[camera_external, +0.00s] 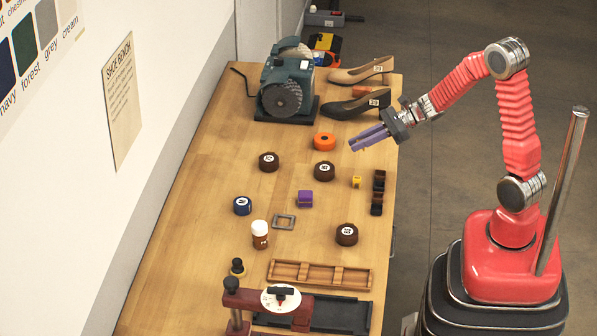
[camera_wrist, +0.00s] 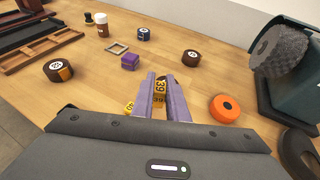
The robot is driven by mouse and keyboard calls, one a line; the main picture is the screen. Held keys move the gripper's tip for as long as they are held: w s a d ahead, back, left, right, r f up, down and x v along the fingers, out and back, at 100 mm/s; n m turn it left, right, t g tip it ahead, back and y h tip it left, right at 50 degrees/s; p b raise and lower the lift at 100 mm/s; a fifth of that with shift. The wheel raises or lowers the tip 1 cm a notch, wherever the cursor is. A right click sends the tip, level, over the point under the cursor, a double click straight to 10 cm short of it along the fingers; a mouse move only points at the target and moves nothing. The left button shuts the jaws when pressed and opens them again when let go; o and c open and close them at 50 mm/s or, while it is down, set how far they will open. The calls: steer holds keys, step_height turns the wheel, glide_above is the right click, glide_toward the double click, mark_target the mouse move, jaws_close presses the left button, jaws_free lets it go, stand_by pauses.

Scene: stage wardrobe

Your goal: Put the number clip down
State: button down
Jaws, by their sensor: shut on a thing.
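My gripper (camera_external: 368,138) has purple fingers and hangs over the right side of the wooden bench, in front of the shoes. In the wrist view my gripper (camera_wrist: 161,100) is shut on the number clip (camera_wrist: 160,91), a small yellow piece marked 39. The clip is largely hidden between the fingers and cannot be made out in the external view. Another small yellow piece (camera_external: 356,182) sits on the bench; it shows beside the left finger in the wrist view (camera_wrist: 130,107).
Brown round tins (camera_external: 347,234), a blue tin (camera_external: 242,205), a purple block (camera_external: 305,198), a square frame (camera_external: 284,222) and an orange ring (camera_external: 324,141) dot the bench. A wooden tray (camera_external: 270,272) lies in front. A grinder (camera_external: 285,85) and black shoe (camera_external: 355,106) stand behind. Bare wood lies between.

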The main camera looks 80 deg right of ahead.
steer(key=w+a+f+n+y, duration=0.1)
steer(key=w+a, duration=0.3)
steer(key=w, duration=0.2)
steer(key=w+a+f+n+g+y, duration=0.1)
steer(key=w+a+f, duration=0.1)
steer(key=w+a, duration=0.3)
steer(key=w+a+f, duration=0.1)
steer(key=w+a, duration=0.3)
steer(key=w, duration=0.3)
steer(key=shift+w+a+f+n+g+y, duration=0.15)
steer(key=shift+a+f+n+g+y, duration=0.1)
steer(key=shift+n+g+y, duration=0.15)
steer(key=shift+m+t+h, duration=0.3)
steer(key=shift+t, duration=0.1)
steer(key=w, duration=0.3)
steer(key=w+a, duration=0.1)
steer(key=w, duration=0.2)
steer(key=w+a+r, duration=0.1)
steer(key=w, duration=0.2)
steer(key=shift+w+a+r, duration=0.1)
steer(key=shift+w+a, duration=0.1)
steer(key=shift+a, duration=0.05)
steer(key=w+d+r+m+h, duration=0.2)
steer(key=w+d+r, duration=0.1)
steer(key=w, duration=0.2)
steer(key=shift+d+r+t, duration=0.15)
steer(key=shift+r+t, duration=0.05)
steer(key=shift+t, duration=0.2)
steer(key=shift+f, duration=3.1)
